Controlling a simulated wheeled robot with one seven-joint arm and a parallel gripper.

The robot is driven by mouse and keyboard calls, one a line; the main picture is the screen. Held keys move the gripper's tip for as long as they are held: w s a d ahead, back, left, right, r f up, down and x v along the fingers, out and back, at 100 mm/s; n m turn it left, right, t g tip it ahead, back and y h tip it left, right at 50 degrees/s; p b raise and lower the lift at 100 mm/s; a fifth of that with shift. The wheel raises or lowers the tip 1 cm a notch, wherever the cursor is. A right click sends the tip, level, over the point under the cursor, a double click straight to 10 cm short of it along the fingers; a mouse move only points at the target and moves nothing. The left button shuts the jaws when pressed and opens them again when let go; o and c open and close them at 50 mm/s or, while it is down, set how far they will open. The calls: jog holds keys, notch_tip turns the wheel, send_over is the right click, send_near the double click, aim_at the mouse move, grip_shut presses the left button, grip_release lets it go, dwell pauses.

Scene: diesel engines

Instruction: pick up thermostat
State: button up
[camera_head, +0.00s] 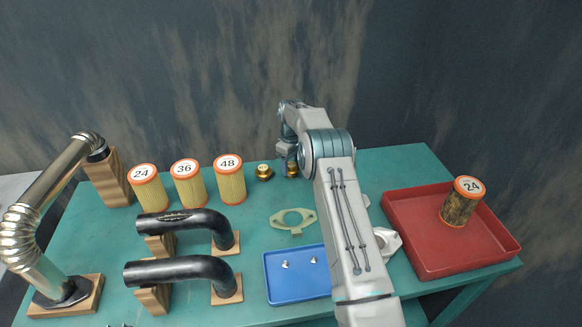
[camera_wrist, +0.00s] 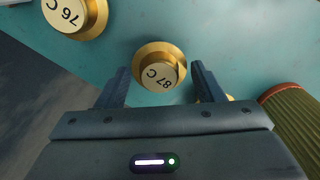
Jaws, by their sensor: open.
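A round brass thermostat marked "87 C" (camera_wrist: 158,70) stands upright on the green table, between the two fingertips of my gripper (camera_wrist: 160,72) in the wrist view, with a gap on each side. My gripper is open and empty. A second thermostat marked "76 C" (camera_wrist: 72,14) is at the upper left, cut by the frame edge. A third brass piece (camera_wrist: 222,98) is mostly hidden behind the right finger. In the head view, my gripper (camera_head: 288,158) is over a brass thermostat (camera_head: 292,170), partly hidden; another brass thermostat (camera_head: 264,172) stands just left of it.
Yellow filters marked 24, 36 and 48 (camera_head: 230,180) stand left of the thermostats; one filter edge (camera_wrist: 298,112) shows in the wrist view. A pale gasket (camera_head: 293,219), blue tray (camera_head: 275,290) and black hoses (camera_head: 180,270) lie nearer. A red tray (camera_head: 410,235) holds a dirty filter (camera_head: 460,205).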

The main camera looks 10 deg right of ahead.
jog(key=shift+f, duration=0.75)
jog(key=c, duration=0.6)
jog(key=shift+c, duration=0.2)
jog(key=shift+r, duration=0.15)
